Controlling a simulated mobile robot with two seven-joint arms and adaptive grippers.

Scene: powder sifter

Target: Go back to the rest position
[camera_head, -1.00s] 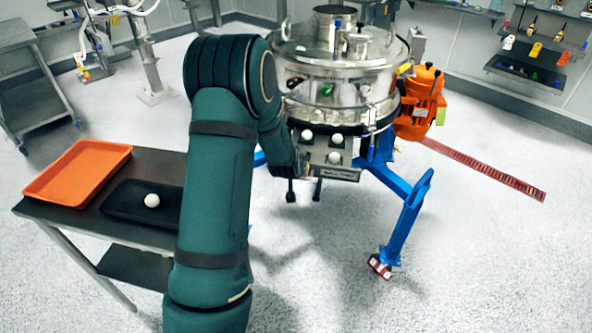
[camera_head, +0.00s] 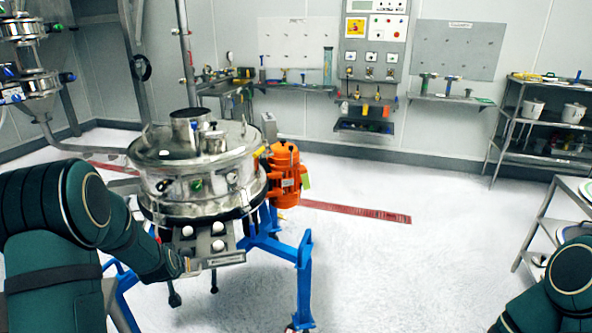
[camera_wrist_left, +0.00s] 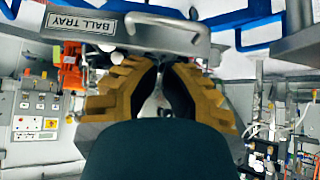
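My left arm comes in from the left in the head view, and its gripper (camera_head: 183,268) is beside the front of the ball tray (camera_head: 222,261) under the sifter (camera_head: 195,165). Several white balls, one of them here (camera_head: 218,228), sit in the tray. In the left wrist view the gripper's stepped tan fingers (camera_wrist_left: 163,68) stand apart with a gap between them. The labelled tray front (camera_wrist_left: 80,22) and its handle (camera_wrist_left: 168,32) lie just beyond the fingertips. My right arm shows at the lower right of the head view; its gripper is out of view.
The sifter stands on blue legs (camera_head: 304,280) with an orange motor (camera_head: 285,175) at its side. Shelving (camera_head: 540,130) and a rack (camera_head: 545,230) stand at the right. Open floor lies between the sifter and the rack.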

